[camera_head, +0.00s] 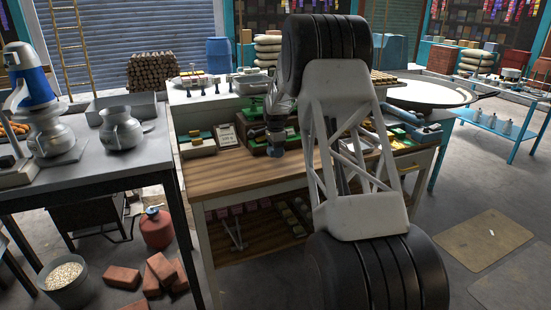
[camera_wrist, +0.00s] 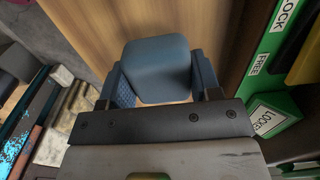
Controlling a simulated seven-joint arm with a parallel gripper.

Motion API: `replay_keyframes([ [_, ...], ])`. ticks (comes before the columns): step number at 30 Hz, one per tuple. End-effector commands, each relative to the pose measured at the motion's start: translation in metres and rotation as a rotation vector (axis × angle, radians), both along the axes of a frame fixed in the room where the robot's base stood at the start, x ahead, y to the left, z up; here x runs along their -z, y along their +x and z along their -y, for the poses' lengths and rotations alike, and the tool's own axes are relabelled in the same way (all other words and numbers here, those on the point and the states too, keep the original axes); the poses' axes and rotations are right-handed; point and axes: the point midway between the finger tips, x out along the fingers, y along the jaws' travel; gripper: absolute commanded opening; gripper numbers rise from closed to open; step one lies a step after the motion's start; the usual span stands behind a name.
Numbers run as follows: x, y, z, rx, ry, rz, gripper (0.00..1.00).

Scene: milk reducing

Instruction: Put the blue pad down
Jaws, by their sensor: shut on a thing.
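The blue pad (camera_wrist: 158,65) is a rounded, dull blue block in the wrist view. It sits between the two fingers of my gripper (camera_wrist: 160,78), which is shut on it. Below and around the pad I see the brown wooden bench top (camera_wrist: 105,30); I cannot tell whether the pad touches the wood.
Boxes of small items (camera_head: 197,145) stand left of my gripper in the head view. The bench's front left strip is bare wood. Grey metal pots (camera_head: 120,130) stand on the left table.

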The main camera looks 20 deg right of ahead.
Motion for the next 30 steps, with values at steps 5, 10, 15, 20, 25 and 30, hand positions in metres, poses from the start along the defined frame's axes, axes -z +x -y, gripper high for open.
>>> replay_keyframes([
  [5,0.006,0.0,0.0,0.0,0.0,-0.001,0.28],
  [10,0.023,0.0,0.0,0.0,0.0,-0.001,0.28],
  [15,0.034,0.0,0.0,0.0,0.0,0.0,0.28],
  [20,0.035,0.0,0.0,0.0,0.0,0.0,0.28],
  [25,0.036,0.0,0.0,0.0,0.0,0.0,0.28],
  [30,0.038,0.0,0.0,0.0,0.0,0.0,0.62],
])
